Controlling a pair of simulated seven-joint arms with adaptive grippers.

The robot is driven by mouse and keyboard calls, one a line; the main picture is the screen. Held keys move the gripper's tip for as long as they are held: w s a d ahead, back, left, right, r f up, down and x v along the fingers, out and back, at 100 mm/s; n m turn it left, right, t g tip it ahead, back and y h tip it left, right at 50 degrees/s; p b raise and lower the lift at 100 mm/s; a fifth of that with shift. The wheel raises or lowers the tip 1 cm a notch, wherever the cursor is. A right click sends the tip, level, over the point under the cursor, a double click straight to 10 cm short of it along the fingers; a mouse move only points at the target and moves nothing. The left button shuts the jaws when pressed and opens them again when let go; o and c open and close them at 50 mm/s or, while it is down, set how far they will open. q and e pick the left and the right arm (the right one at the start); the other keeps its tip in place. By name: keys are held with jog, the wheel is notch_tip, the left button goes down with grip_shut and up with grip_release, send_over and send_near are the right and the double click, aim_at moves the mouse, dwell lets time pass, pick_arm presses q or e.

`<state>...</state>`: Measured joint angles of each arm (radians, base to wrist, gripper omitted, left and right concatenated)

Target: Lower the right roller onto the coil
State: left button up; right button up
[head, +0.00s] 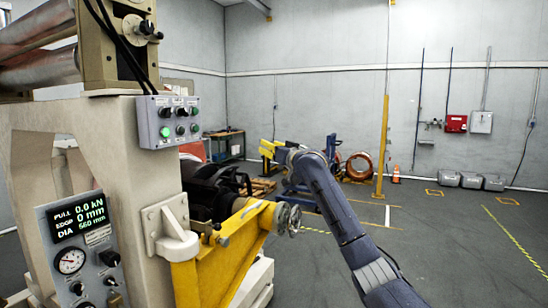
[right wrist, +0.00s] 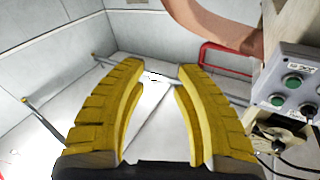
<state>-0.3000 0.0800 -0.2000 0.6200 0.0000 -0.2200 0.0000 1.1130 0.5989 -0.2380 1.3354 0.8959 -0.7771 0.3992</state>
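My right gripper (head: 267,150) is at the end of my right arm, beyond the beige machine in the head view. Its yellow fingers (right wrist: 160,115) stand apart with nothing between them in the right wrist view. A copper-coloured curved band (right wrist: 222,27) passes beyond the fingertips; I cannot tell whether it is the coil. A copper ring-shaped coil (head: 358,165) stands far back on the floor. Silver rollers (head: 40,68) lie across the machine at upper left. I cannot pick out the right roller for certain. My left gripper is not in view.
A beige machine (head: 110,150) fills the left, with a button box (head: 166,120) and a display panel (head: 80,250). A yellow bracket (head: 225,255) with a handwheel (head: 288,219) juts out in front. In the right wrist view, a grey button box (right wrist: 290,85) is close at right.

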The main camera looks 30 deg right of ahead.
jog(key=shift+w+d+f+h, duration=0.1)
jog(key=shift+w+d+f, duration=0.1)
jog(key=shift+f, duration=0.4)
jog(key=shift+w+d+f+h, duration=0.1)
jog(key=shift+d+f, duration=0.05)
jog(key=shift+f, duration=0.4)
jog(key=shift+w+d+f+h, duration=0.1)
jog(key=shift+w+d+f, duration=0.1)
jog(key=shift+f, duration=0.4)
jog(key=shift+s, duration=0.1)
jog(key=s+a+r+y, duration=0.1)
jog(key=s+a+r, duration=0.1)
jog(key=r, duration=0.5)
jog(key=s+a+r+n+y, duration=0.1)
jog(key=s+a+r+y, duration=0.1)
jog(key=r, duration=0.5)
jog(key=shift+s+a+r+y, duration=0.35)
jog(key=shift+s+a, duration=0.4)
jog(key=shift+a, duration=0.3)
jog(key=shift+f, duration=0.1)
